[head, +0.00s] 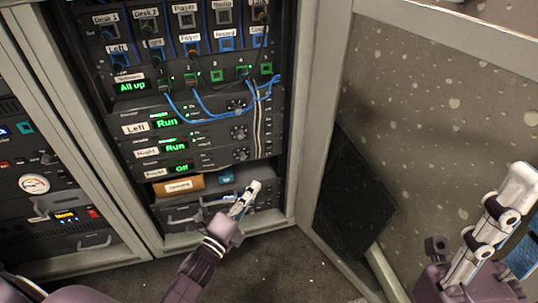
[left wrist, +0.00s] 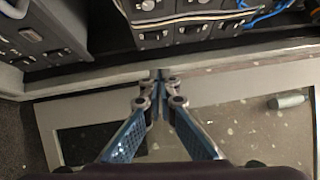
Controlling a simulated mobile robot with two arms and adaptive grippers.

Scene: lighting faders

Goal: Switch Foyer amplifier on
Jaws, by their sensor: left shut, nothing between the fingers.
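The Foyer amplifier (head: 182,169) is the lowest of three stacked amplifier units in the open rack in the head view. Its green display reads "Off", and its small label is hard to read. The Left amplifier (head: 165,125) and Right amplifier (head: 174,148) above it both read "Run". My left gripper (head: 252,187) is shut and empty, in front of the rack, below and right of the Foyer display. Its closed fingers also show in the left wrist view (left wrist: 160,78), apart from the rack. My right gripper (head: 515,190) is at the right edge, its finger gap unclear.
Blue cables (head: 215,118) loop across the patch panel above the amplifiers. An orange labelled box (head: 178,186) sits on a shelf below the Foyer unit. A speckled door panel (head: 425,115) stands at the right. Another rack (head: 45,185) is at the left.

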